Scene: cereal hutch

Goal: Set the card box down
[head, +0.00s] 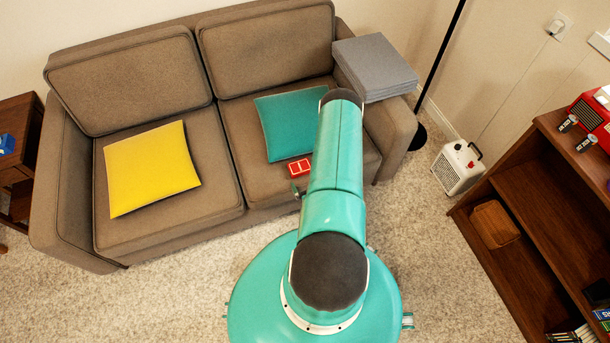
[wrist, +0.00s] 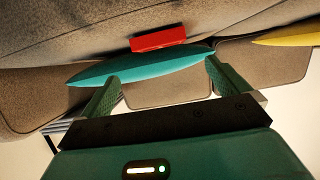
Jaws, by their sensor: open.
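The red card box (head: 299,168) lies on the right seat of the brown sofa (head: 226,190), just in front of the teal cushion (head: 277,125). In the wrist view, which looks upside down, the card box (wrist: 158,40) rests against the seat surface with the teal cushion beyond it. My gripper (wrist: 160,72) is open, with its two green fingers spread and nothing between them. It is apart from the box. In the head view my arm hides most of the gripper.
A yellow cushion (head: 150,168) lies on the left seat. A folded grey blanket (head: 374,66) sits on the right armrest. A dark lamp pole (head: 440,52) and a small white heater (head: 457,167) stand right of the sofa. A wooden hutch (head: 535,215) is at right. Carpet before the sofa is clear.

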